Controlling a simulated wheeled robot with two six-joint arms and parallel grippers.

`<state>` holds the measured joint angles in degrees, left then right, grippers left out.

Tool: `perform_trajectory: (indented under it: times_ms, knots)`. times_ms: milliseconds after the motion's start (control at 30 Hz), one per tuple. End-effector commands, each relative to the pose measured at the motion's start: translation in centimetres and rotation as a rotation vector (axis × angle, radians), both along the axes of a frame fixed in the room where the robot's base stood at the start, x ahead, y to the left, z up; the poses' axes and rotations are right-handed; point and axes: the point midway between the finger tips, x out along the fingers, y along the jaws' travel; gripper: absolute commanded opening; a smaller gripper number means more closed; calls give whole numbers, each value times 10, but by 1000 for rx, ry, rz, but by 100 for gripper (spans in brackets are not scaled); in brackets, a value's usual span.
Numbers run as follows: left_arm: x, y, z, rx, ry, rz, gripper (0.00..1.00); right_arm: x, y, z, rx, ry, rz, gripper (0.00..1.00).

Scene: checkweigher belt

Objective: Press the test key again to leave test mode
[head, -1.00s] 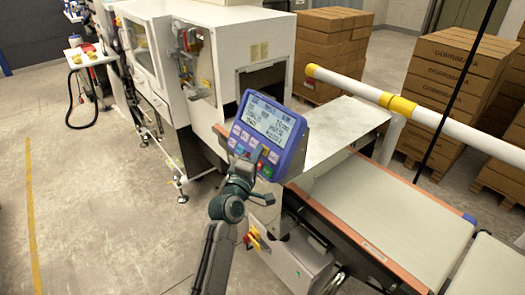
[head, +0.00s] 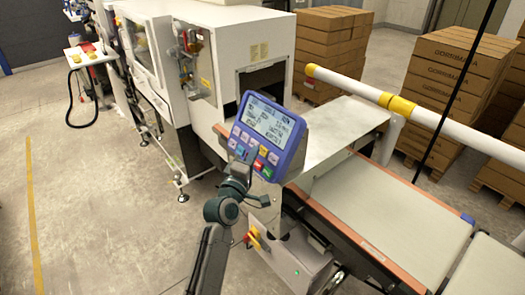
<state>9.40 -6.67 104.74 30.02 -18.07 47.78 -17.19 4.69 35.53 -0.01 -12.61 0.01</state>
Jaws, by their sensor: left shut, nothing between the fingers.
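The blue control panel (head: 268,137) of the checkweigher stands tilted in the middle of the head view. Its grey screen (head: 271,122) is lit, with text too small to read surely. Below the screen are rows of coloured keys (head: 252,147), including a green and a red one at the lower right. I cannot read which one is the test key. My left gripper (head: 240,170) is shut and empty, just below the panel's lower left edge. It seems apart from the keys and hides part of the panel's lower edge. My right gripper is not in view.
The belt (head: 395,215) runs to the right of the panel, with a white and yellow rail (head: 350,88) above it. A white machine cabinet (head: 225,50) stands behind. A red and yellow switch (head: 257,239) sits below. The floor at the left is clear.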

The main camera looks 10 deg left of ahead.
Motion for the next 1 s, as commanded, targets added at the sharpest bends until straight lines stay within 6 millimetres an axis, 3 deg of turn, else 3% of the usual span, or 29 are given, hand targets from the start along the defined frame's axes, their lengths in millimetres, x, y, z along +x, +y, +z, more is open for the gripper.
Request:
perform_trajectory:
  times_ms: [600,1000]
  knots:
    - [-33,26,24,1,0,1,0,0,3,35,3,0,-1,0]
    - [-37,29,25,1,0,0,0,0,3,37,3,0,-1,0]
